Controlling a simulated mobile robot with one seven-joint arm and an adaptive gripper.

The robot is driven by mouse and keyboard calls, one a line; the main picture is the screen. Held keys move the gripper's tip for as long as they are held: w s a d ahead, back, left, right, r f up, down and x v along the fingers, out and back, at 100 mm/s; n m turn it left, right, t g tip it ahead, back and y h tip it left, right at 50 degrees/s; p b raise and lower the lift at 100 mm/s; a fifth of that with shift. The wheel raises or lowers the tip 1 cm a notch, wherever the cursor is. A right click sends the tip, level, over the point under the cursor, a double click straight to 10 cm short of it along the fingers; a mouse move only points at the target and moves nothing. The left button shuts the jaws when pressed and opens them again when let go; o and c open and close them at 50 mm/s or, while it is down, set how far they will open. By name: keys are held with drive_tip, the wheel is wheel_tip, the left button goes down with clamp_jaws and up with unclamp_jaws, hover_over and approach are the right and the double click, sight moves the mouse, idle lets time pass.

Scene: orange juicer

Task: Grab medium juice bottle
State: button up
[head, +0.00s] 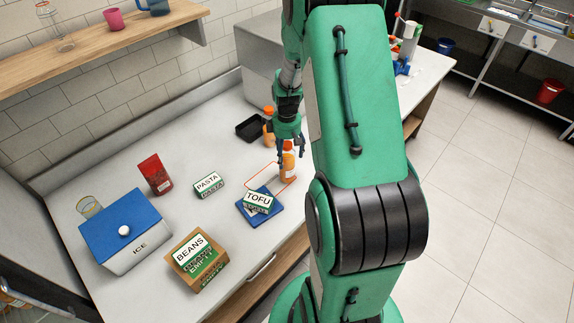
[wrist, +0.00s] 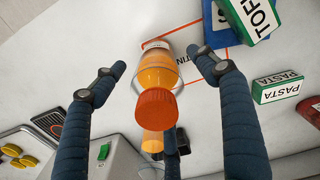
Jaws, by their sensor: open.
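An orange juice bottle (wrist: 158,72) with an orange cap stands between the fingers of my gripper (wrist: 155,60) in the wrist view. The fingers are open, one on each side of it, with visible gaps. In the head view the same bottle (head: 288,168) stands on the counter beside the red outline, and my gripper (head: 289,152) is at its upper part, partly covering it. A second orange bottle (head: 268,128) stands farther back, partly hidden by my gripper. It also shows behind the cap in the wrist view (wrist: 152,141).
A PASTA box (head: 209,184), red packet (head: 155,174), ICE box (head: 126,230) and BEANS box (head: 192,249) stand to the left. A black tray (head: 249,129) is behind.

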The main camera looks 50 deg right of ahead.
drive_tip(key=shift+w+d+f+b, duration=0.1)
drive_tip(key=shift+f+b, duration=0.1)
drive_tip(key=shift+f, duration=0.65)
drive_tip(key=shift+s+d+f+b, duration=0.1)
drive_tip(key=shift+f+b, duration=0.1)
drive_tip(key=shift+f, duration=0.7)
drive_tip(key=shift+w+d+f+b, duration=0.1)
drive_tip(key=shift+f+b, duration=0.1)
drive_tip(key=shift+f, duration=0.65)
drive_tip(key=c, duration=1.7)
drive_tip(key=shift+o, duration=0.2)
drive_tip(key=shift+r, duration=0.15)
drive_tip(key=shift+r, duration=0.5)
drive_tip(key=shift+s+a+r+p, duration=0.15)
drive_tip(key=shift+r+p, duration=0.1)
drive_tip(key=shift+r, duration=0.4)
drive_tip(key=shift+s+a+r+p, duration=0.1)
drive_tip(key=shift+r+p, duration=0.15)
drive_tip(key=shift+r, duration=0.35)
drive_tip(key=s+a+r+p, duration=0.1)
drive_tip(key=s+a, duration=0.8)
drive_tip(key=s, duration=0.3)
drive_tip(key=shift+s+r, duration=0.15)
drive_tip(key=shift+s, duration=0.05)
